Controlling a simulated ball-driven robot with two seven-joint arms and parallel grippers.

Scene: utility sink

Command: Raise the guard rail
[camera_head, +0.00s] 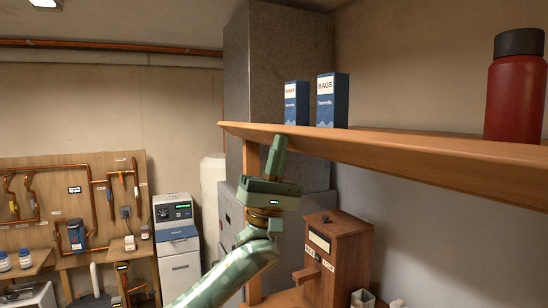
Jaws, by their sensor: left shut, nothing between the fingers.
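A wooden shelf (395,150) runs from the middle to the right edge of the view. A long wooden strip forms its front edge; I cannot tell whether this strip is the guard rail. My left gripper (281,142) is green, points upward and is shut and empty. Its tips overlap the shelf's front edge near the left end; I cannot tell whether they touch it. My right gripper is not in view.
Two blue boxes, WRAP (296,103) and BAGS (332,101), and a red bottle (515,92) stand on the shelf. Below is a wooden box (346,262) with a lever. A grey column (283,60) rises behind. A pipe board (85,215) stands far left.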

